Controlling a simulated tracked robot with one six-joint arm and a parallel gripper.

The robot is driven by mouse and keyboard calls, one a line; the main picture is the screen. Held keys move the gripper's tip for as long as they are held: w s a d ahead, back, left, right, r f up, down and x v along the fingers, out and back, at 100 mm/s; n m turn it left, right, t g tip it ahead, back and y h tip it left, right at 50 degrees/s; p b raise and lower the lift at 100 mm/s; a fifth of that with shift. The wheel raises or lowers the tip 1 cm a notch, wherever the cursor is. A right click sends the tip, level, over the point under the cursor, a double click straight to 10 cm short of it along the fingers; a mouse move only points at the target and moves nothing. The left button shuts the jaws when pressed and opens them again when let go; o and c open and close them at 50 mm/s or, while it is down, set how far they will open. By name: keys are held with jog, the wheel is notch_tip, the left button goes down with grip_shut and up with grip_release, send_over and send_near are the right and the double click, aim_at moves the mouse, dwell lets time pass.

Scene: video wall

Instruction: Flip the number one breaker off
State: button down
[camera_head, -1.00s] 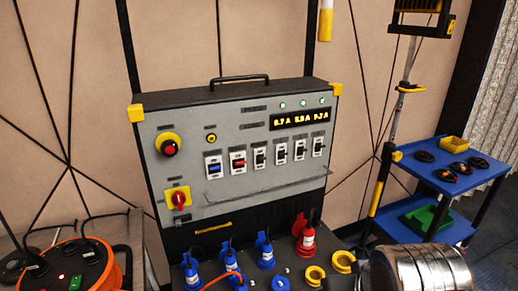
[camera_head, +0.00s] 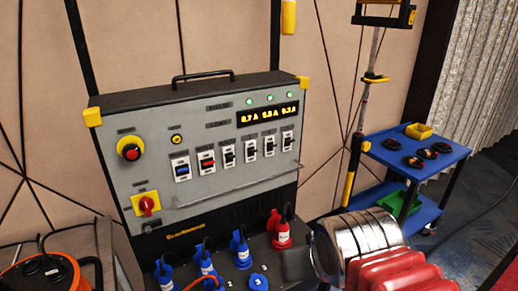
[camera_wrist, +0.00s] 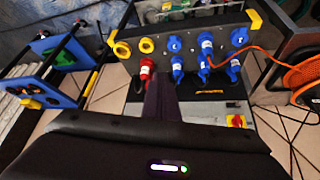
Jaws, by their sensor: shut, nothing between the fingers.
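The grey breaker panel (camera_head: 205,157) stands upright in the middle of the head view. A row of switches runs across it: a blue one (camera_head: 181,169), a red one (camera_head: 207,163), then several black-lever breakers, the first of these (camera_head: 228,154) beside the red one. Their number labels are too small to read, so I cannot tell which is number one. The lever positions are unclear. My gripper (camera_wrist: 160,84) shows in the wrist view as dark narrow fingers, shut and empty, over the panel's area. It hides the breaker row there and does not show in the head view.
A red emergency button (camera_head: 130,152) and a red rotary switch (camera_head: 149,204) are at the panel's left. Blue and red plugs (camera_head: 281,233) stand below. A blue cart (camera_head: 435,155) is at right, an orange cable reel (camera_head: 48,274) at left.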

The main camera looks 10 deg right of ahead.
jog(key=w+d+r+t, duration=0.2)
jog(key=w+r+t, duration=0.1)
jog(key=w, duration=0.7)
jog(key=w+d+r+n+t, duration=0.1)
jog(key=w+d+r+t, duration=0.15)
jog(key=w, duration=0.75)
jog(key=w+d+r+t, duration=0.15)
jog(key=w+r, duration=0.25)
jog(key=w, duration=0.5)
jog(key=n+t+y, duration=0.2)
jog(key=n+y, duration=0.1)
jog(key=y, duration=0.2)
send_near(249, 134)
jog(key=d+f+v, duration=0.1)
jog(key=v, duration=0.3)
jog(key=shift+a+r, duration=0.25)
jog(key=shift+r, duration=0.05)
jog(key=shift+w, duration=0.15)
jog(key=x, duration=1)
jog(key=shift+a, duration=0.1)
jog(key=shift+s+d+f, duration=0.15)
jog(key=shift+s+f, duration=0.35)
jog(key=shift+f, duration=0.3)
jog(key=shift+s+d+f, duration=0.15)
jog(key=shift+s+f, duration=0.35)
jog(key=shift+f, duration=0.3)
